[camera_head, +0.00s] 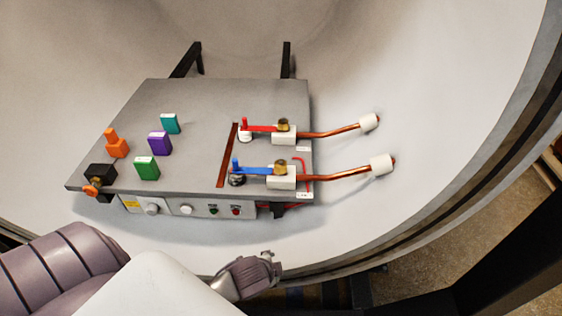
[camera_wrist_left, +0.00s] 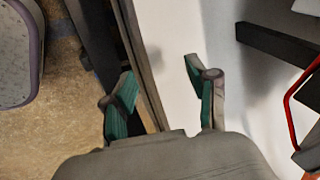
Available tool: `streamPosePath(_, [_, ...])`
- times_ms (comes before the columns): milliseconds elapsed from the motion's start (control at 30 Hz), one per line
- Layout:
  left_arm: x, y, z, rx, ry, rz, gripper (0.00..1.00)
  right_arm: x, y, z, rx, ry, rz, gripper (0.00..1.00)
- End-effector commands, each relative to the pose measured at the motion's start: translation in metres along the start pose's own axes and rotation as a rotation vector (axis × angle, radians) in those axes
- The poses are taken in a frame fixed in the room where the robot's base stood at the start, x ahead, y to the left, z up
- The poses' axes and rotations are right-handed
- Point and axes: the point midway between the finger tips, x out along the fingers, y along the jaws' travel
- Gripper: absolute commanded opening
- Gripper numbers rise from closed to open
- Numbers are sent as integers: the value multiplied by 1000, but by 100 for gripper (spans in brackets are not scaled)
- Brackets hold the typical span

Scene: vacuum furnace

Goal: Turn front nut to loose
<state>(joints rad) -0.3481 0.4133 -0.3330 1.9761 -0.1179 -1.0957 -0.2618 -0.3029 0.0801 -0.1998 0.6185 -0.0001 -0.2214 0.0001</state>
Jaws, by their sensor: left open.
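The front nut (camera_head: 281,168) is a brass nut on the front white block (camera_head: 282,181), beside a blue lever (camera_head: 255,170). A copper rod (camera_head: 335,175) with a white sleeve runs right from that block. A second brass nut (camera_head: 282,125) sits on the rear block beside a red lever (camera_head: 261,128). My left gripper (camera_head: 272,265) is below and in front of the panel, apart from the front nut. In the left wrist view its green-padded fingers (camera_wrist_left: 160,88) are spread with nothing between them. The front nut is not visible there. My right gripper is not in view.
The grey panel (camera_head: 190,105) carries teal, purple, green and orange blocks on its left. A red slot (camera_head: 227,155) lies left of the levers. Knobs and buttons line its front face. The curved furnace wall (camera_head: 440,80) surrounds it; its dark rim (camera_head: 480,190) is at right.

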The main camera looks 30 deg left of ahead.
Motion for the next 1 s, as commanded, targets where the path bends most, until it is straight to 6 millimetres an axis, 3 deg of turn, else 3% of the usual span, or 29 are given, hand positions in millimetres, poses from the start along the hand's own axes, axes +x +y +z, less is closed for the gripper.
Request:
streamPosePath(33, [-11,-26,-11,146,29,-67,58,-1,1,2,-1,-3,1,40])
streamPosePath(200, [-58,-96,-44,715,85,-311,58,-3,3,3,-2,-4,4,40])
streamPosePath(400, [-128,-153,-58,1426,17,-589,58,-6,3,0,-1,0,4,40])
streamPosePath(600, [-182,-180,-48,1920,-129,-737,58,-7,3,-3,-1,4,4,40])
streamPosePath(700, [-198,-187,-42,2055,-187,-767,58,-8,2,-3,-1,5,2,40])
streamPosePath(867, [-206,-192,-39,2141,-228,-783,58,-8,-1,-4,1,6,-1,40])
streamPosePath(1000, [-193,-199,-47,2144,-231,-785,58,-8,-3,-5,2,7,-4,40])
